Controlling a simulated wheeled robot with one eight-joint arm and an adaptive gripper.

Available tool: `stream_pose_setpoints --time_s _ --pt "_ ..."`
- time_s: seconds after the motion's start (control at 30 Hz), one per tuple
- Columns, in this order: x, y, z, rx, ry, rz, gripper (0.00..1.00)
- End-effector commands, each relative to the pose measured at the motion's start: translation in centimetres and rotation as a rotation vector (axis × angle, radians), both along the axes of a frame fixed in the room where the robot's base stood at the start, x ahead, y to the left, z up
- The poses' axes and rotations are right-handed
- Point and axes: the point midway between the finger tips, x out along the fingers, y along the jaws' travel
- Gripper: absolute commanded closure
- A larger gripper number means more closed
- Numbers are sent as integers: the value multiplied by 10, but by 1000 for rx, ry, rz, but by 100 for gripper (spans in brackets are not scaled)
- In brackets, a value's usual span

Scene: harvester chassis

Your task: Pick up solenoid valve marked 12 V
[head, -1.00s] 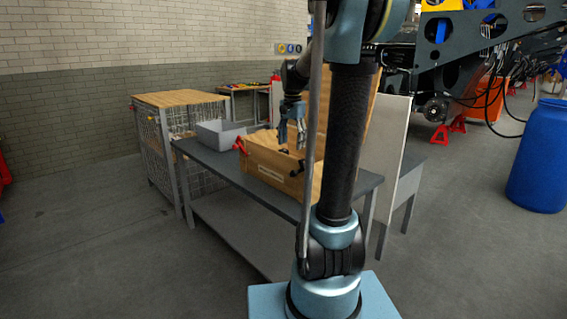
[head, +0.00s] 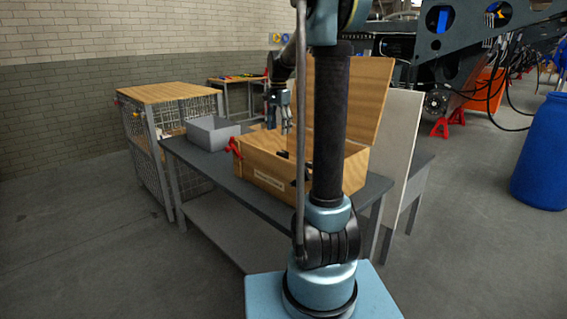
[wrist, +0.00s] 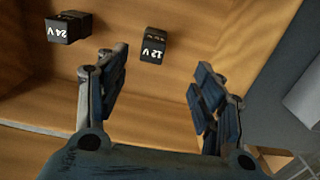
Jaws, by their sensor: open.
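The solenoid valve marked 12 V (wrist: 153,45) is a small black block with white lettering on its face. In the wrist view it lies on the wooden floor of an open box (wrist: 25,138), ahead of my gripper and between the lines of its two fingers. My gripper (wrist: 160,64) is open, with nothing between its fingers. A similar black block marked 24 V (wrist: 68,27) lies to the left, outside the left finger.
The box stands on a grey workbench (head: 205,174), its lid (head: 368,95) raised at the back. A red clamp-like part (head: 233,148) is at its left corner. A grey bin (head: 212,134) stands left on the bench. A pale panel (head: 401,140) stands at right.

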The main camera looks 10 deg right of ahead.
Motion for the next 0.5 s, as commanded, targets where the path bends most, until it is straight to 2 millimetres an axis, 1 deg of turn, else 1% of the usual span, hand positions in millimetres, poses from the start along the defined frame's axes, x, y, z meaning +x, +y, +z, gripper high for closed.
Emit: stream_pose_setpoints --time_s 0.2,0.5 --pt "0 -14 -33 0 0 -17 38" --pt "0 -20 -82 0 0 -24 38"
